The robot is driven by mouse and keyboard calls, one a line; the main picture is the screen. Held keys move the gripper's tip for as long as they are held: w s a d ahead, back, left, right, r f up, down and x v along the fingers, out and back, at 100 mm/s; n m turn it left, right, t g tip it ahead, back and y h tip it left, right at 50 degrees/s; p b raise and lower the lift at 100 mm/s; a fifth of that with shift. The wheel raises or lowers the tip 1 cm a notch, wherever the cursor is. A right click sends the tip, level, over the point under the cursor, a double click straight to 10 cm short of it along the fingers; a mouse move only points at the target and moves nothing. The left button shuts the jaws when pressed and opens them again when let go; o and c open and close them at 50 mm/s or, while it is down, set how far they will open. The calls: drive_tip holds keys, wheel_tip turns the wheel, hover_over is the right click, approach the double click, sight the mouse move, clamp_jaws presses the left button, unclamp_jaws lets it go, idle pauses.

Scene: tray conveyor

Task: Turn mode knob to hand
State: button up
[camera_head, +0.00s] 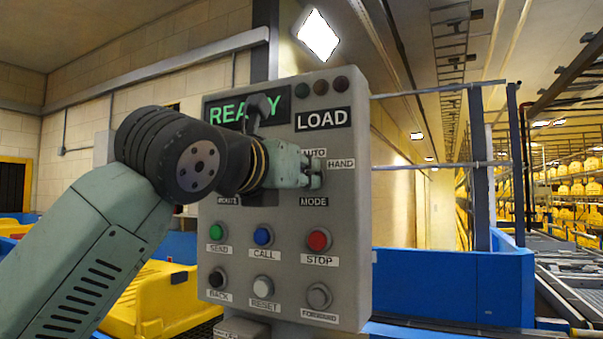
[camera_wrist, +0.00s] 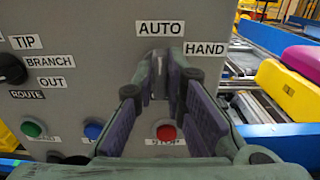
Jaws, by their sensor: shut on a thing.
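The grey control panel (camera_head: 347,225) stands in front of me. My gripper (camera_head: 316,172) reaches it from the left, at the upper right of its face. In the wrist view my gripper (camera_wrist: 160,78) is shut on the mode knob (camera_wrist: 158,86), with one finger on each side. The knob looks upright, in line with the AUTO label (camera_wrist: 160,29) above it. The HAND label (camera_wrist: 205,49) is up and to the right of it. In the head view my fingers mostly hide the knob, and the MODE label (camera_head: 314,202) sits below it.
The green (camera_head: 217,232), blue (camera_head: 263,236) and red (camera_head: 319,240) buttons sit below, with more buttons under them. The route knob (camera_wrist: 10,70) is at the left in the wrist view. The display (camera_head: 278,106) reads READY, partly covered by my arm. Blue barriers (camera_head: 450,285) flank the panel.

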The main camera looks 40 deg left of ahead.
clamp_jaws()
drive_tip(key=shift+m, duration=0.3)
drive_tip(key=m, duration=1.1)
drive_tip(key=shift+d+f, duration=0.1)
drive_tip(key=shift+d, duration=0.1)
drive_tip(key=shift+m, duration=0.3)
drive_tip(key=o, duration=0.6)
unclamp_jaws()
